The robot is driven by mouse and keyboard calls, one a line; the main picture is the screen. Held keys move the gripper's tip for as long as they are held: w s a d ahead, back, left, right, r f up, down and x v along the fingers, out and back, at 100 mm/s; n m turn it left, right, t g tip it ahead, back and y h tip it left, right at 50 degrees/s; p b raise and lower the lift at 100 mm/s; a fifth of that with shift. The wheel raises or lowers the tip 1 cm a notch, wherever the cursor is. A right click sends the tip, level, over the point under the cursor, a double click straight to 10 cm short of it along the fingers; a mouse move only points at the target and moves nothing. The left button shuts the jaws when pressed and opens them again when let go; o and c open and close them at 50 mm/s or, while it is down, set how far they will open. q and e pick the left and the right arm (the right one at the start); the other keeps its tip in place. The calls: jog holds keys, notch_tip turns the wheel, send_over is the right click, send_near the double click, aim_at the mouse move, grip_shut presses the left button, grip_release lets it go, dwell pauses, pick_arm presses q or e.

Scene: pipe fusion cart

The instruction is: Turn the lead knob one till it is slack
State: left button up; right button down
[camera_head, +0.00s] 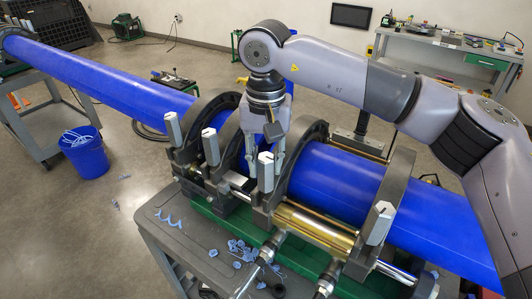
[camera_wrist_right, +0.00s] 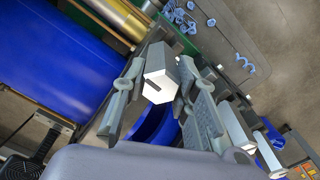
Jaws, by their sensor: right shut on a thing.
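The pipe fusion cart carries several pale hexagonal knobs on its dark ring clamps. My right gripper (camera_head: 266,158) points down from above, with its fingers on either side of the knob on the third clamp (camera_head: 266,175). The same knob (camera_wrist_right: 159,75) shows in the right wrist view, its slotted hexagonal end between the two fingers of my right gripper (camera_wrist_right: 160,98). The gripper is shut on this knob. Which knob is number one is not marked. Other knobs stand at the left clamp (camera_head: 174,130), the second clamp (camera_head: 210,147) and the right clamp (camera_head: 379,223). My left gripper is not in view.
Blue pipes (camera_head: 110,78) run through the clamps, with a gap near the middle. Brass cylinders (camera_head: 312,226) lie along the cart. Blue shavings (camera_head: 240,250) litter the grey cart top (camera_head: 180,238). A blue bucket (camera_head: 88,158) stands on the floor at left.

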jog(key=shift+n, duration=0.4)
jog(key=shift+n, duration=1.3)
jog(key=n, duration=0.3)
jog(key=shift+n, duration=1.4)
jog(key=n, duration=0.3)
jog(key=shift+p, duration=0.3)
grip_release()
